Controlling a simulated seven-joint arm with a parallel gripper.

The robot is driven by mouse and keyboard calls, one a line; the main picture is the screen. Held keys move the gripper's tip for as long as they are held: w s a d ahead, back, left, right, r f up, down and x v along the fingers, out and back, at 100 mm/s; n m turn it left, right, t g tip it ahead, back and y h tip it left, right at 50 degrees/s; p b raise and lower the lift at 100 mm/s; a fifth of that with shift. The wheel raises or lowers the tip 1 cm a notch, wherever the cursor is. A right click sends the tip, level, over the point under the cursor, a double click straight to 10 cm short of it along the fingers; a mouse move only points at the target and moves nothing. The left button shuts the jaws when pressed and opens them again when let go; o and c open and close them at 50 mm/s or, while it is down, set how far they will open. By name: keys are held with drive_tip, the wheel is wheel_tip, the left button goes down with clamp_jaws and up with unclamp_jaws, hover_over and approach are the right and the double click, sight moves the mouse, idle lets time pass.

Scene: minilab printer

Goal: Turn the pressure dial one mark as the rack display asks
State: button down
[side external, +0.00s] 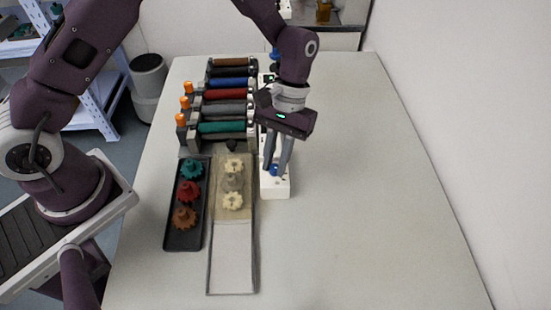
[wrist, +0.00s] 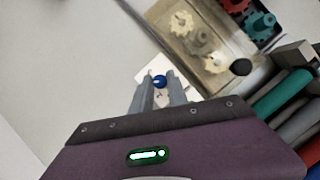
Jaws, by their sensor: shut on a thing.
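The blue pressure dial (side external: 273,171) sits on top of a white block (side external: 276,190) beside the roller rack. My gripper (side external: 279,170) points down at the dial, with its two fingers on either side of it. In the wrist view the fingertips (wrist: 160,88) are closed around the blue dial (wrist: 159,81). The dial's marks are too small to read. The rack display cannot be made out; my wrist hides part of the white strip behind the dial.
The rack holds several colored rollers (side external: 222,94) with orange knobs on the left. A black tray (side external: 184,242) holds teal, red and brown gears. Next to it, a longer tray (side external: 232,265) holds pale gears. The table's right side (side external: 390,190) is clear.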

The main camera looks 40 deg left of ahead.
drive_tip(key=shift+w, duration=0.1)
drive_tip(key=c, duration=1.3)
unclamp_jaws()
drive_tip(key=shift+r, duration=0.1)
drive_tip(key=v, duration=0.6)
drive_tip(key=shift+w+a+r, duration=0.1)
drive_tip(key=shift+w+r, duration=0.05)
drive_tip(key=shift+r, duration=0.3)
